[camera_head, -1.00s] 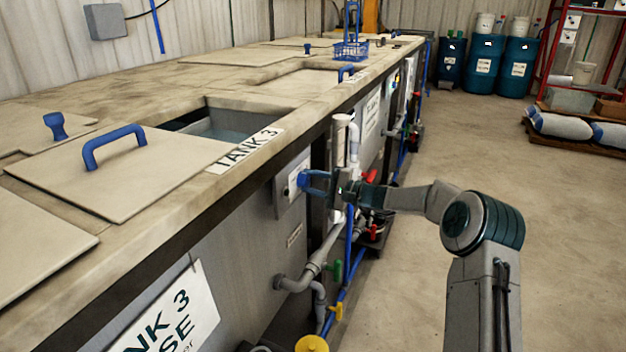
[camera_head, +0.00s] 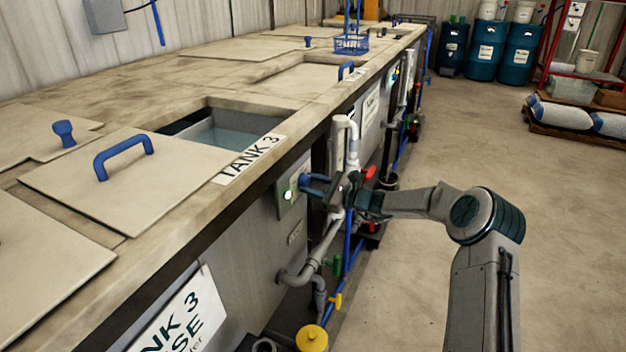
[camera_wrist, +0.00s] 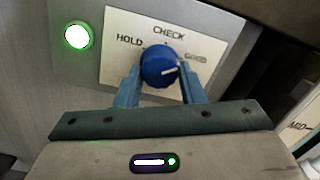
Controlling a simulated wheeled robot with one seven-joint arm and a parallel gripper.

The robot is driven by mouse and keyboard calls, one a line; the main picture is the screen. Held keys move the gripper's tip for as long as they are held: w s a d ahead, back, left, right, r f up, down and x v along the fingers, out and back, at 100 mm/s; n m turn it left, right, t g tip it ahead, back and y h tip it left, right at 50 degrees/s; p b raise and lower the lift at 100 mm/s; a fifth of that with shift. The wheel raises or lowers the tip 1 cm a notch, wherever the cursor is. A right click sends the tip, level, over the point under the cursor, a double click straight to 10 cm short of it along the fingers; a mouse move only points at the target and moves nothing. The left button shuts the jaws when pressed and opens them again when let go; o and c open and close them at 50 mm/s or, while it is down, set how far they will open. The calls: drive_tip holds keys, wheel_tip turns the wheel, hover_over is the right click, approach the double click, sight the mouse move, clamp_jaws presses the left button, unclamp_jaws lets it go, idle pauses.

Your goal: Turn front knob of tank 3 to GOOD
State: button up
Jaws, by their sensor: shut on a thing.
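The blue front knob (camera_wrist: 160,66) of tank 3 sits on a white label plate (camera_wrist: 112,78) marked HOLD, CHECK and GOOD in the wrist view. Its white pointer line points right, toward the GOOD mark. My gripper (camera_wrist: 160,88) is shut on the knob, one finger on each side. A round lamp (camera_wrist: 77,36) to the left of the plate glows green. In the head view the knob (camera_head: 305,181) is on the front panel below the TANK 3 label (camera_head: 249,158), with my gripper (camera_head: 318,186) at it and partly covering it.
Grey pipes (camera_head: 300,275), a red valve handle (camera_head: 371,172) and a yellow valve (camera_head: 312,338) lie close around my arm. The tank rim (camera_head: 300,135) overhangs the panel. The floor (camera_head: 560,220) to the right is clear.

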drive_tip(key=shift+m+p, duration=0.3)
drive_tip(key=shift+m, duration=0.3)
drive_tip(key=shift+f, duration=0.1)
drive_tip(key=shift+s, duration=0.1)
drive_tip(key=o, duration=1)
drive_tip(key=v, duration=1.3)
drive_tip(key=shift+s+d, duration=0.15)
drive_tip(key=shift+d, duration=0.25)
